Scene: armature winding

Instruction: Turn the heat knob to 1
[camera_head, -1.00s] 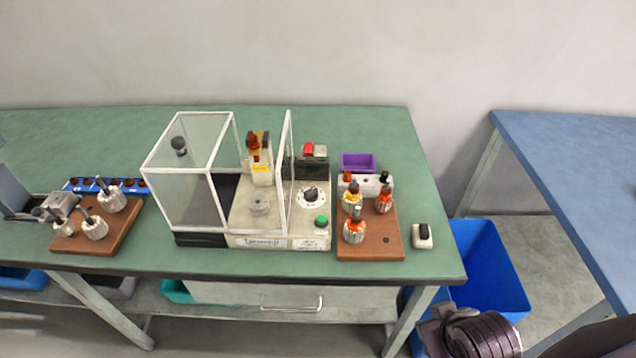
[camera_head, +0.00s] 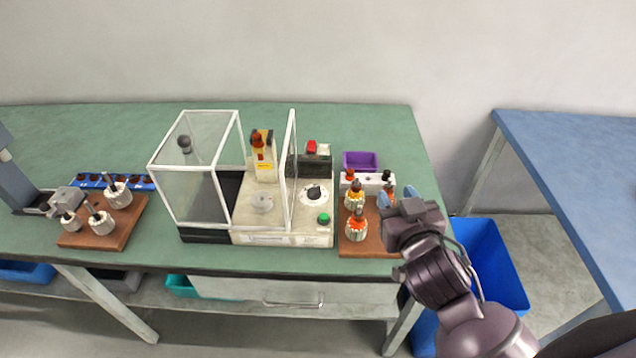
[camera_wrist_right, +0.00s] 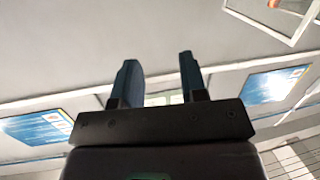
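The heat knob, a black dial on a white round scale (camera_head: 314,193), sits on the front right panel of the cream winding machine (camera_head: 285,238). Its marks are too small to read. A green button (camera_head: 324,218) is below it. My right gripper (camera_head: 398,198) is to the right of the machine, above the right edge of the wooden board, apart from the knob. In the right wrist view its two fingers (camera_wrist_right: 158,75) stand apart with nothing between them. That view shows no knob. My left gripper is not seen.
A clear-walled box (camera_head: 190,195) and an upright clear panel (camera_head: 290,175) stand left of the knob. A wooden board (camera_head: 362,247) with orange-topped armatures lies between the machine and my right gripper. A purple tray (camera_head: 360,162) is behind. Another board (camera_head: 125,228) lies left.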

